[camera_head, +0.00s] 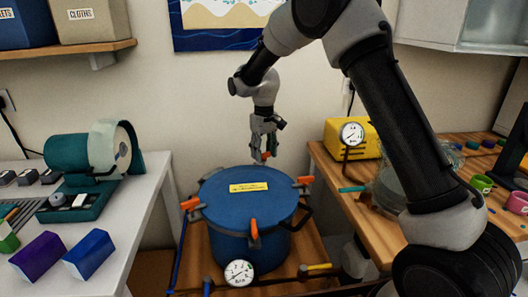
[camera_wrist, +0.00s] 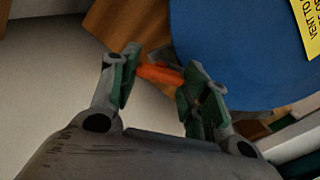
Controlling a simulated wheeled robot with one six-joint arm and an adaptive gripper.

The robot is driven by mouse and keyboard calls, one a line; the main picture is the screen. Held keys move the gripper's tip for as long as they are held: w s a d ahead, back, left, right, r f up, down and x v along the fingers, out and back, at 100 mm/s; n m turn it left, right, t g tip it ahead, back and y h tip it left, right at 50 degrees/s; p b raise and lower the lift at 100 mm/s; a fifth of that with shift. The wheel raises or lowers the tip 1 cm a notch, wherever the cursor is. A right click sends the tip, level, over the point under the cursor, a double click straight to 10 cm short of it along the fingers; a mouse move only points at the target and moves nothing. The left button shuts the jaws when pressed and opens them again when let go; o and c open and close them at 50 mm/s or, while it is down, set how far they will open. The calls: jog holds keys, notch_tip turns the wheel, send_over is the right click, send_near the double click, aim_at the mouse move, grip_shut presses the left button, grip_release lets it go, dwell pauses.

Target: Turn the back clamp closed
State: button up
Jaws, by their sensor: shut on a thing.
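A blue round pot with a blue lid (camera_head: 225,205) stands at the middle, with orange-handled clamps around its rim. The back clamp's orange handle (camera_wrist: 158,74) lies between my fingers in the wrist view; in the head view it shows as a small orange piece (camera_head: 265,156) at the far rim. My gripper (camera_head: 263,153) reaches down behind the lid and is shut on that handle. In the wrist view, my gripper (camera_wrist: 155,84) has one finger on each side of the handle. The clamp's base is mostly hidden by a finger.
Other clamps sit at the left (camera_head: 190,203), front (camera_head: 254,230) and right (camera_head: 305,180) of the rim. A pressure gauge (camera_head: 239,272) is at the pot's front. A yellow gauged unit (camera_head: 349,139) stands on the right bench. The wall is close behind my gripper.

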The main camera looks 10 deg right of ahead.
aim_at(264, 153)
jog(key=n, duration=0.4)
jog(key=shift+n, duration=1.8)
jog(key=o, duration=1)
jog(key=shift+r, duration=0.1)
notch_tip(264, 153, up, 12)
jog(key=shift+f, duration=0.1)
